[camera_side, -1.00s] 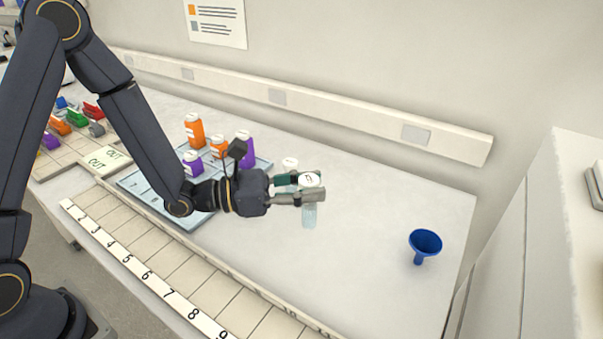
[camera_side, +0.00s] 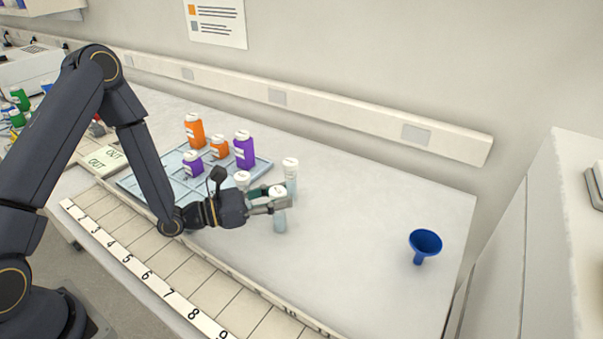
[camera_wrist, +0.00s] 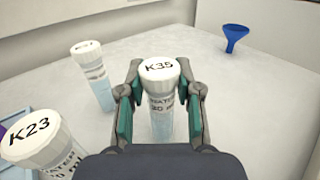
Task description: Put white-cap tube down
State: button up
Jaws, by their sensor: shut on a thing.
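My gripper (camera_side: 268,200) is shut on a white-cap tube (camera_side: 280,224) with a pale blue lower part. In the wrist view my gripper (camera_wrist: 163,115) has a finger on each side of this tube (camera_wrist: 161,112), whose cap reads K35. The tube is upright; I cannot tell whether its bottom touches the bench. A second white-cap tube (camera_side: 290,176) stands just behind, and it shows at upper left in the wrist view (camera_wrist: 98,88). A third white-cap tube (camera_side: 242,179), marked K23 in the wrist view (camera_wrist: 48,150), stands to the left, partly hidden by my gripper.
A blue tray (camera_side: 140,187) on the left bears orange and purple bottles (camera_side: 244,152). A blue funnel (camera_side: 425,243) stands at the right. A numbered strip (camera_side: 128,258) runs along the front. The bench between my gripper and the funnel is clear.

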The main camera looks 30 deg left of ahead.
jog(key=shift+f, duration=0.1)
jog(key=o, duration=0.8)
jog(key=shift+c, duration=0.2)
